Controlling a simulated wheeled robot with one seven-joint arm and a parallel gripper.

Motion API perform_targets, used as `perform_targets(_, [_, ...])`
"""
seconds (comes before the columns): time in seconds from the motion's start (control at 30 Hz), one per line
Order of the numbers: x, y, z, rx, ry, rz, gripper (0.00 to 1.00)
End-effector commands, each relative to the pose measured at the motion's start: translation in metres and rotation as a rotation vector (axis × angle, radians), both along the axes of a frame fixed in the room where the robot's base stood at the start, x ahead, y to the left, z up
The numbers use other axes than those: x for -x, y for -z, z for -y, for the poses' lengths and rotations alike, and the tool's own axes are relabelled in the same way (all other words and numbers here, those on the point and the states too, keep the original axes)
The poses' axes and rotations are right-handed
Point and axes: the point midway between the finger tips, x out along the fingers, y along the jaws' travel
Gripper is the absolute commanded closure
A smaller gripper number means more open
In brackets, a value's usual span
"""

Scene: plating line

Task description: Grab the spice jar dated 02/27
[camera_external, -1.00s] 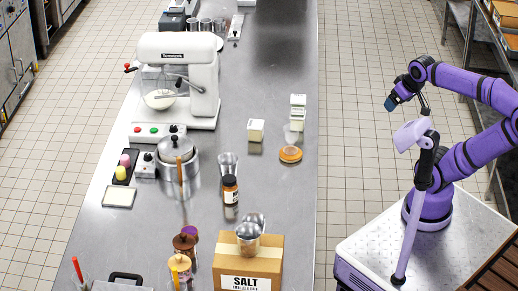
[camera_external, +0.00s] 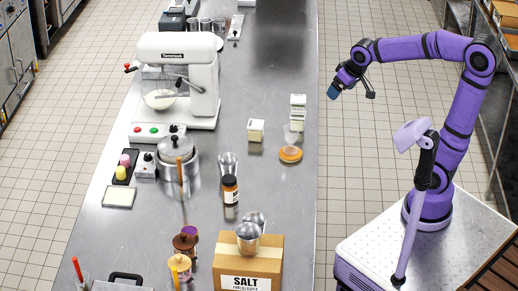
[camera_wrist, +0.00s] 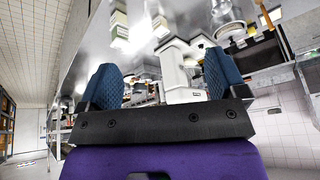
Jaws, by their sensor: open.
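A brown jar with a black cap and a pale label (camera_external: 230,190) stands upright on the steel counter, right of the pot. It looks like a spice jar; no date is readable on it. Two brown-topped containers (camera_external: 185,244) (camera_external: 180,268) stand nearer the front; I cannot tell whether they are spice jars. My gripper (camera_external: 333,93) is in the air just right of the counter's right edge, well apart from the jars. In the wrist view its blue fingers (camera_wrist: 160,80) are spread with nothing between them. I cannot pick out the brown jar there.
The steel counter (camera_external: 275,60) holds a white mixer (camera_external: 205,80), a lidded pot (camera_external: 177,160), pale cartons (camera_external: 256,130), an orange-lidded container (camera_external: 290,154), metal cups and a SALT box (camera_external: 247,270). The counter's far right part is clear.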

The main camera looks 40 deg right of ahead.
Motion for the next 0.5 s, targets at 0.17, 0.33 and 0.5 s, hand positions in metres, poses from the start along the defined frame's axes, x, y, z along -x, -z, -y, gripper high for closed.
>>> perform_targets(0.17, [-0.047, 0.025, -0.048, 0.002, -0.045, -0.017, 0.09])
perform_targets(0.33, [-0.084, 0.055, -0.099, 0.008, -0.086, -0.024, 0.09])
perform_targets(0.5, [-0.113, 0.093, -0.155, 0.019, -0.130, -0.028, 0.09])
